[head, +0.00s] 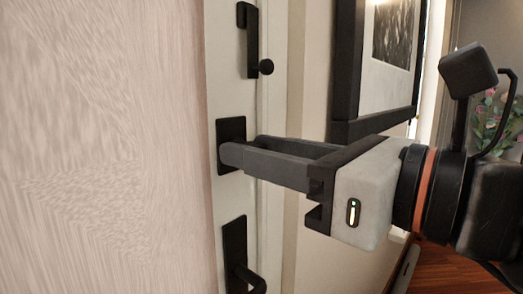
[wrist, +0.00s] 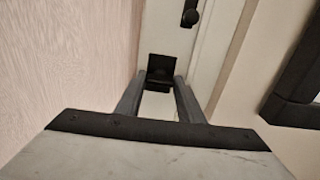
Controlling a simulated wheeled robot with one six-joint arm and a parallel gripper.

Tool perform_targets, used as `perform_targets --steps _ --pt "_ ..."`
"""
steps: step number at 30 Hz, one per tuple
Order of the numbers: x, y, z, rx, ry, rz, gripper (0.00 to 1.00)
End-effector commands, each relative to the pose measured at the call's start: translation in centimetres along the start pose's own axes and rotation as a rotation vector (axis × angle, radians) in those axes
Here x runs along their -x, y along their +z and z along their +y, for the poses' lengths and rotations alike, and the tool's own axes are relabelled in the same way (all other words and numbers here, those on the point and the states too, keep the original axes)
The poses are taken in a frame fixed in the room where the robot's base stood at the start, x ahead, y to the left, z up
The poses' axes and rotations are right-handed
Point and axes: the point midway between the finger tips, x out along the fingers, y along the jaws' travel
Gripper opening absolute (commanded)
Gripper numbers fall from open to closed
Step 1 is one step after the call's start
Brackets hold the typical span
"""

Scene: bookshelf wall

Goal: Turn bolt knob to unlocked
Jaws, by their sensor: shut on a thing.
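The bolt's square black plate (head: 231,132) is on the pale door edge in the middle of the head view, between two other black fittings. My gripper (head: 238,153) reaches it from the right, with its fingertips at the plate. In the wrist view the black plate (wrist: 163,66) is straight ahead, and the dark bolt knob (wrist: 160,86) sits low on it between the two fingertips. My gripper (wrist: 161,80) is shut on the knob. The fingers hide the knob in the head view, and its turn angle is not clear.
A black latch with a round knob (head: 266,67) is above, and a black lever handle (head: 236,250) is below. A wood-grain surface (head: 100,150) fills the left. A dark-framed picture (head: 345,65) hangs on the wall close behind my gripper. Flowers (head: 487,118) stand at far right.

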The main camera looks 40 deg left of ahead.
Motion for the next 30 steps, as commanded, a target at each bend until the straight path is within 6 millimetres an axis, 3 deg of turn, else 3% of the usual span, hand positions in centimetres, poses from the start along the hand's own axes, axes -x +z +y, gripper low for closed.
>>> perform_targets --steps 11,30 --pt "-0.01 0.02 -0.01 0.202 0.000 0.001 0.12" --pt "-0.01 0.03 0.00 0.806 0.001 0.001 0.12"
